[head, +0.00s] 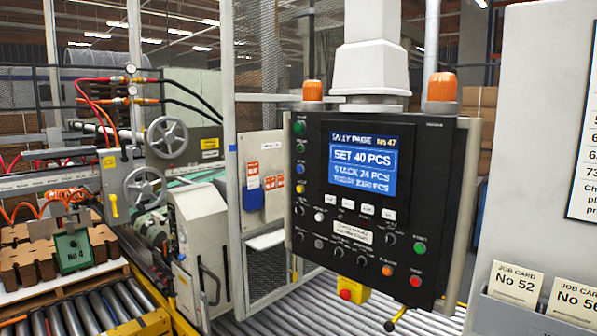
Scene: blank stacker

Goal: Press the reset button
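A black control panel (437,150) hangs from a light grey column, with a lit blue screen (361,166) reading "SET 40 PCS". Its face carries several buttons: a green button (420,248), an orange button (388,270), a red button (415,281) and a white button (319,216), plus small coloured ones down the left edge. A red mushroom button (346,294) sits on a yellow box below. The button labels are too small to read, so I cannot tell which is the reset button. Neither of my grippers shows in the head view.
A roller conveyor (260,314) runs beneath the panel. A mesh guard (262,75) and a grey machine with handwheels (166,137) stand to the left. A white cabinet (530,150) with job cards (516,284) stands close on the right. Orange beacons (441,87) top the panel.

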